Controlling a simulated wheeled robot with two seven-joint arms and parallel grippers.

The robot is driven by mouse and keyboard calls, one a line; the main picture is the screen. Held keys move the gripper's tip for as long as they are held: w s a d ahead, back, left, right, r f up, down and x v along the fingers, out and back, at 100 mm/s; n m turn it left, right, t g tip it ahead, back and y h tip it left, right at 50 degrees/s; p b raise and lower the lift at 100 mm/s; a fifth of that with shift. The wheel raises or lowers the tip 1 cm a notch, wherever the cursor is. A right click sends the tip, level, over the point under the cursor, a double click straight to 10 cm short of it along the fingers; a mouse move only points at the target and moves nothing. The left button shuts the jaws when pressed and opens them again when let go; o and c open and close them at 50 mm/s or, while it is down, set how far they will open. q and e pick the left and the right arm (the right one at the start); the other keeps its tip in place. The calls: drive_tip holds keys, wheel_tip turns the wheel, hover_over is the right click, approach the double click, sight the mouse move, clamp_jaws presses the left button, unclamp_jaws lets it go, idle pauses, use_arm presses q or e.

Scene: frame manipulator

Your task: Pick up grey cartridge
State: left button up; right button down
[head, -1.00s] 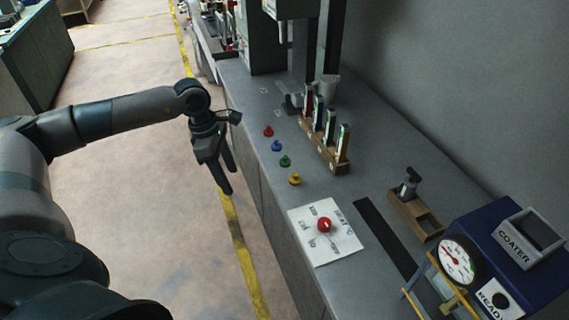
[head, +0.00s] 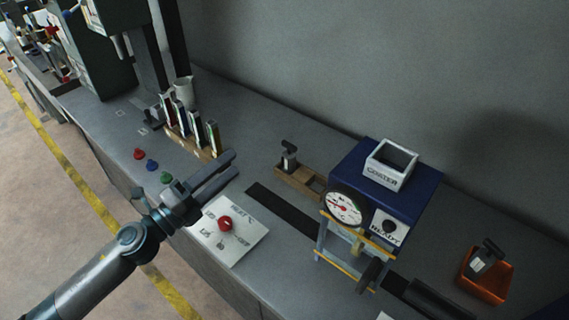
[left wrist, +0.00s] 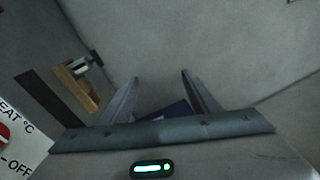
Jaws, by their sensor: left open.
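A grey block with a dark T-shaped handle (head: 289,158), which may be the grey cartridge, stands at the left end of a wooden holder (head: 312,193). A similar grey block with a dark handle (head: 482,262) rests tilted in an orange bin (head: 490,290) at the right. My left gripper (head: 234,163) is open and empty above the bench, to the left of the wooden holder. In the left wrist view, the holder (left wrist: 70,87) and its grey block (left wrist: 82,66) lie left of my open fingers (left wrist: 160,77). My right gripper is not in view.
The blue coater machine (head: 415,200) with gauge stands right of the holder. A rack of upright coloured pieces (head: 182,140) is behind my gripper. A white panel with a red knob (head: 238,245) lies below it.

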use_arm(q)
drive_tip(key=s+a+f+n+g+y, duration=0.1)
drive_tip(key=s+a+f+n+y, duration=0.3)
drive_tip(key=f+n, duration=0.3)
drive_tip(key=s+a+f+n+y, duration=0.1)
drive_tip(key=a+f+n+y, duration=0.2)
drive_tip(key=f+n+y, duration=0.35)
drive_tip(key=s+a+f+n+g+y, duration=0.1)
drive_tip(key=s+a+f+n+y, duration=0.25)
drive_tip(key=f+n, duration=0.5)
drive_tip(key=s+d+f+n+g+b, duration=0.25)
drive_tip(key=s+f+n+g, duration=0.45)
drive_tip(key=s+f, duration=1.4)
drive_tip(key=s+f+m+g+b, duration=0.15)
drive_tip(key=s+f, duration=0.25)
drive_tip(key=f, duration=0.8)
drive_tip(key=s+f+g+b, duration=0.1)
drive_tip(key=s+f+g, duration=0.15)
drive_tip(key=f, duration=0.95)
drive_tip(key=s+a+f+b, duration=0.3)
drive_tip(key=s+f, duration=1.1)
drive_tip(key=s, duration=0.1)
drive_tip(key=shift+s+f+g, duration=0.15)
drive_tip(key=shift+f+g, duration=0.1)
drive_tip(key=shift+g, duration=0.05)
drive_tip(key=shift+a, duration=0.1)
